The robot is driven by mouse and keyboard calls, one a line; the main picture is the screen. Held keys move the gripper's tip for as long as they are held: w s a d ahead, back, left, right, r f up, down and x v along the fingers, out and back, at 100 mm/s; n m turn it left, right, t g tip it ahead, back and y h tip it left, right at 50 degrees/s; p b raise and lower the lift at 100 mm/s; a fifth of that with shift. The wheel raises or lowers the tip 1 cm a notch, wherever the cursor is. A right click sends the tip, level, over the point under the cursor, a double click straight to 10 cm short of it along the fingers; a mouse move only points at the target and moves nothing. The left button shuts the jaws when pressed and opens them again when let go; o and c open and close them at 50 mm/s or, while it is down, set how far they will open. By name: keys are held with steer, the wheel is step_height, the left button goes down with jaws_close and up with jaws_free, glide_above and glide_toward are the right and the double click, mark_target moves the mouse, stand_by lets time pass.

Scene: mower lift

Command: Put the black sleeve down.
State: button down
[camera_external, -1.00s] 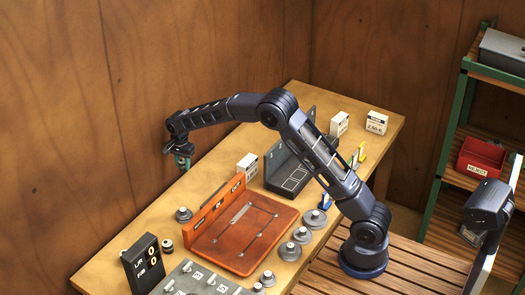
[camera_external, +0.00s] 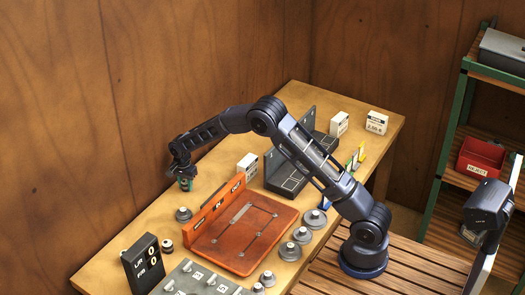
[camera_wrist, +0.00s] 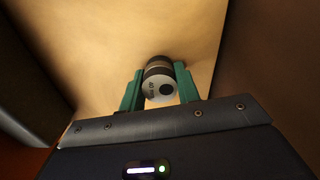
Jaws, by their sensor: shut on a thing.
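My gripper (camera_external: 185,184) is over the back left edge of the wooden bench in the external view, pointing down. In the wrist view, its green fingers (camera_wrist: 159,71) are shut on a small cylinder with a grey end face, a dark hole and dark bands, which I take as the black sleeve (camera_wrist: 159,84). The bench top (camera_wrist: 130,30) fills the view behind it. In the external view the sleeve is tiny and mostly hidden by the fingers. I cannot tell whether it touches the bench.
An orange fixture plate (camera_external: 245,232) with an upright back rail stands right of my gripper. A grey round part (camera_external: 183,214) lies below it in the picture. A white box (camera_external: 247,164) and a dark angle bracket (camera_external: 285,178) stand further right. A black labelled box (camera_external: 143,265) is at the front left.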

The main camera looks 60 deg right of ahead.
steer(key=c, duration=1)
jaws_free()
steer(key=shift+f, duration=0.1)
